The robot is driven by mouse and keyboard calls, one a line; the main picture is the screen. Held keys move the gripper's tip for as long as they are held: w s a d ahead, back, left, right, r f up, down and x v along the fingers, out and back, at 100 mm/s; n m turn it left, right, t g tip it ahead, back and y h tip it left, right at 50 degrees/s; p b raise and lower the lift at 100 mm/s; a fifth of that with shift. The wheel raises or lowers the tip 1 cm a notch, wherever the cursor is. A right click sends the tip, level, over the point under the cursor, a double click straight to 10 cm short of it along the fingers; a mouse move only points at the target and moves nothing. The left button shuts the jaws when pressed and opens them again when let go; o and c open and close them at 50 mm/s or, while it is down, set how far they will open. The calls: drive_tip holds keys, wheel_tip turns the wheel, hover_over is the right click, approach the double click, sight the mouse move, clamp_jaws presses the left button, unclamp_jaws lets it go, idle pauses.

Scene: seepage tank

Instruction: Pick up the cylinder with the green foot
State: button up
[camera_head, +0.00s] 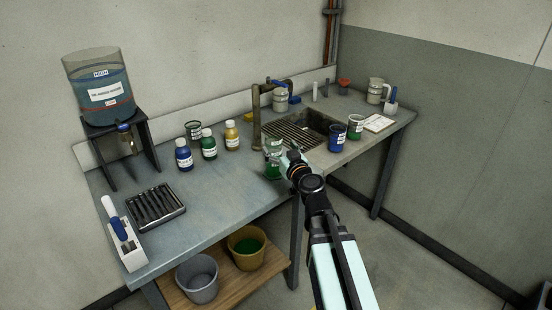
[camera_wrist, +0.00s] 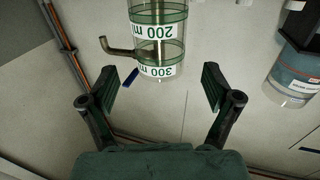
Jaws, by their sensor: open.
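The clear cylinder with the green foot (camera_head: 272,171) stands near the front edge of the bench in the head view, partly hidden by my gripper. In the wrist view the clear cylinder (camera_wrist: 158,45) appears upside down, with green bands and 200 ml and 300 ml marks. My gripper (camera_wrist: 170,82) is open, its fingers to either side of the cylinder's visible end in the picture. I cannot tell how deep the cylinder sits between them. In the head view my gripper (camera_head: 285,158) is right beside the cylinder; its fingers are hard to make out.
Blue (camera_head: 184,155), green (camera_head: 208,145) and yellow (camera_head: 232,136) bottles stand left of the cylinder. A sink grate (camera_head: 292,133) with a tap lies behind it. A tank (camera_head: 103,88) stands far left.

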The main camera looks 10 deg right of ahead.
drive_tip(key=w, duration=0.2)
drive_tip(key=w+a+p, duration=0.1)
drive_tip(key=w, duration=0.2)
drive_tip(key=shift+w, duration=0.3)
clamp_jaws()
